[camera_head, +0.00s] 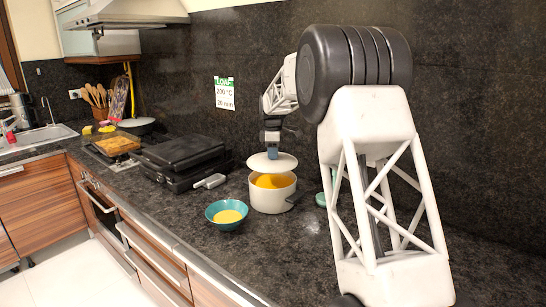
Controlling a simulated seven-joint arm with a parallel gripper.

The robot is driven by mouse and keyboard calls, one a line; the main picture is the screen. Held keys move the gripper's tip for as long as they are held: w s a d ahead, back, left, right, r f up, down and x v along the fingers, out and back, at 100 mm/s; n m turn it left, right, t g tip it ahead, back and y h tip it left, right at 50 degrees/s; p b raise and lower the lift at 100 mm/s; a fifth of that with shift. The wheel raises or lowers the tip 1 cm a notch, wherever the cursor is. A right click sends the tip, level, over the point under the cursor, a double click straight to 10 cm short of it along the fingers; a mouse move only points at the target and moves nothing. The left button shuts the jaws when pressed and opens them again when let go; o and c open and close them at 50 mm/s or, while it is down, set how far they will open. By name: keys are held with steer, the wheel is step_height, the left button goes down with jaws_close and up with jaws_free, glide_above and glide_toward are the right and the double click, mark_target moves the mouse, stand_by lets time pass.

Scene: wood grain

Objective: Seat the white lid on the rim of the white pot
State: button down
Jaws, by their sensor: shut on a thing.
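The white pot (270,197) stands on the dark counter, with orange contents showing below the lid. The white lid (272,162) is above the pot's mouth, with a gap between it and the front rim. My gripper (272,150) points down and is shut on the lid at its top. The lid looks about level and roughly over the pot. The fingertips are too small to make out clearly, and the pot's back rim is hidden by the lid.
A teal bowl (227,214) with yellow contents stands just left of the pot. A black grill (182,160) with a light handle is farther left. A wooden board (117,145) lies beyond it. A dark wall stands close behind. Counter in front of the pot is clear.

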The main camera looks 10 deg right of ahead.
mark_target(273, 163)
steer(key=shift+w+f, duration=0.1)
stand_by(0.6)
steer(key=shift+f, duration=2.4)
steer(key=shift+f, duration=0.85)
stand_by(0.7)
steer(key=c, duration=0.8)
jaws_free()
steer(key=shift+o, duration=0.2)
step_height(273, 163, up, 7)
steer(key=shift+r, duration=0.35)
steer(key=shift+r, duration=0.1)
